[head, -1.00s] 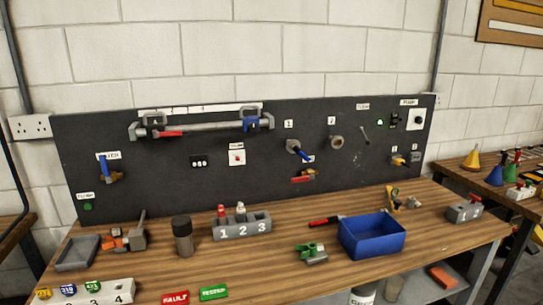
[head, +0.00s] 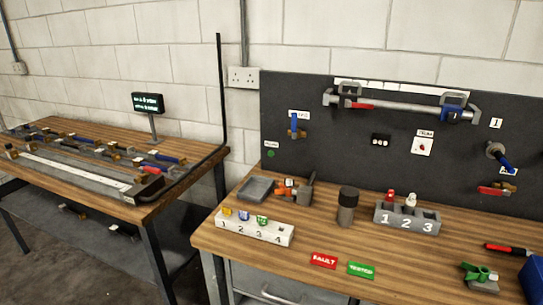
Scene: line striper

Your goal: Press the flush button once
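A small green round button (head: 271,154) sits low on the left edge of the dark panel (head: 350,120), under a small white label (head: 271,144). The label's lettering is too small to read for certain, so I cannot tell if this is the flush button. A white plate (head: 422,147) with a red mark sits further right on the panel. Neither of my grippers is in the head view.
The near bench (head: 300,262) holds a grey tray (head: 257,188), a numbered white block (head: 254,228), a dark cylinder (head: 347,207) and red and green tags. Another bench (head: 60,135) with a small display (head: 148,103) stands left. Floor shows between the benches.

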